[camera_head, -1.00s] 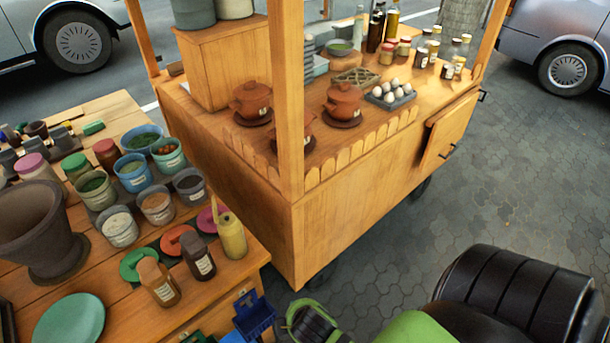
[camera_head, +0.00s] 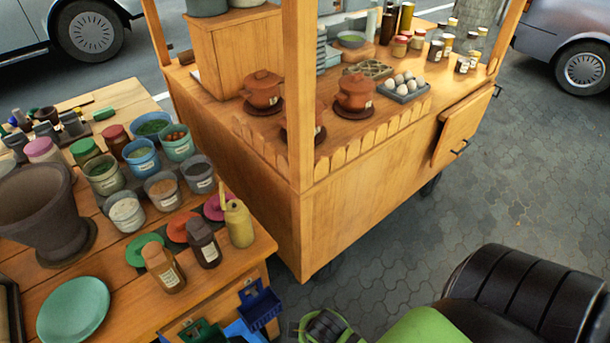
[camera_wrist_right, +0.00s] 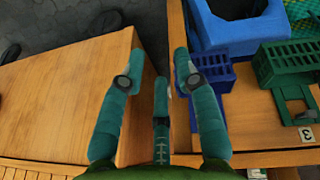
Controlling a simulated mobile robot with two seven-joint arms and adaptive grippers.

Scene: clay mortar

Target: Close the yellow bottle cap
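The yellow bottle (camera_head: 239,224) stands upright at the right front corner of the wooden table, in the head view. A thin yellow part, apparently its open cap (camera_head: 222,196), sticks up at the left of its neck. The bottle does not show in the right wrist view. My right gripper (camera_wrist_right: 158,60) is open there, with teal fingers apart and nothing between them. It is over the gap between a wooden surface and the edge with the crates. My left gripper is not in view.
Brown bottle (camera_head: 164,268) and dark bottle (camera_head: 203,243) stand left of the yellow one. Coloured lids (camera_head: 146,250) lie behind them. A blue basket (camera_head: 258,305) hangs at the table's end. The wooden cart (camera_head: 370,190) stands close by on the right.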

